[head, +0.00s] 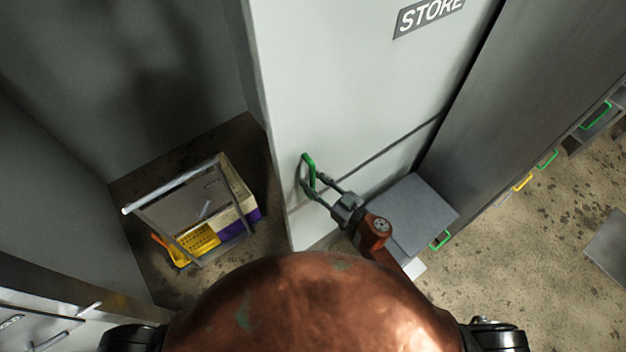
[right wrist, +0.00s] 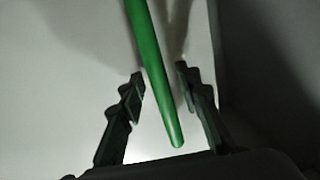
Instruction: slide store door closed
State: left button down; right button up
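The store door (head: 345,90) is a pale grey panel with a STORE sign (head: 430,14). It stands partly open, with an opening to its left. Its green bar handle (head: 308,168) is near the left edge; it also shows in the right wrist view (right wrist: 153,65). My right gripper (head: 311,181) is at the handle, its fingers on either side of the bar. In the right wrist view the gripper (right wrist: 160,76) is open, with gaps visible between the bar and both fingers. My left gripper is not in view.
In the opening on the left stands a metal-framed cart (head: 170,188) with a yellow basket (head: 195,240) and a purple-and-cream box (head: 238,190). A grey box (head: 415,210) stands right of my right gripper. A dark cabinet wall (head: 530,95) is at the right, with open speckled floor (head: 515,265) below.

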jog(key=shift+w, duration=0.1)
jog(key=shift+c, duration=0.7)
grip_shut()
